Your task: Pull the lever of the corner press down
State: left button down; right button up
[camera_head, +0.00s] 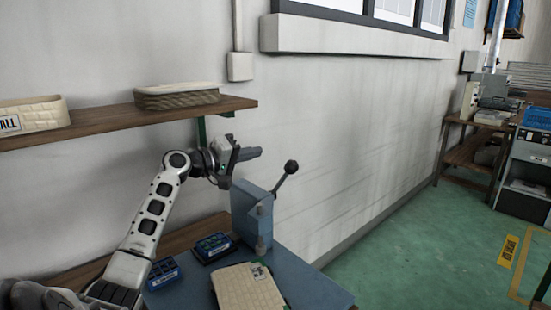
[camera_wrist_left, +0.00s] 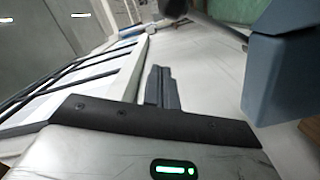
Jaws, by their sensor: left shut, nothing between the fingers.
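The corner press (camera_head: 245,212) is a blue-grey upright block on the blue table. Its lever (camera_head: 283,179) is a dark rod that slants up and right from the press top, ending in a black ball knob. My left gripper (camera_head: 257,152) is shut and empty, above the press and left of the knob, apart from it in the picture. In the left wrist view the shut fingers (camera_wrist_left: 162,88) point at the pale wall, and the press (camera_wrist_left: 285,70) fills the right side. A dark round shape at the top edge there may be the knob. My right gripper is not in view.
The blue table (camera_head: 305,285) also holds a cream quilted pad (camera_head: 245,290) and two small blue-black boxes (camera_head: 213,247) and (camera_head: 163,272). A wooden shelf (camera_head: 110,122) with baskets is on the wall behind my left arm. Space right of the lever is clear.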

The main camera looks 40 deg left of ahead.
aim_at(280, 182)
pick_arm(q)
jog(key=w+d+f+p, duration=0.1)
jog(key=w+d+f, duration=0.1)
jog(key=w+d, duration=0.2)
jog(key=shift+p, duration=0.35)
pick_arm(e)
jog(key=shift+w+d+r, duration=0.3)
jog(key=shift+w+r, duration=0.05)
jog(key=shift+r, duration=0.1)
pick_arm(q)
jog(key=shift+d, duration=0.1)
jog(key=d+f+m+b, duration=0.3)
jog(key=d+m+b, duration=0.1)
jog(key=d, duration=0.1)
jog(key=shift+s+f, duration=0.2)
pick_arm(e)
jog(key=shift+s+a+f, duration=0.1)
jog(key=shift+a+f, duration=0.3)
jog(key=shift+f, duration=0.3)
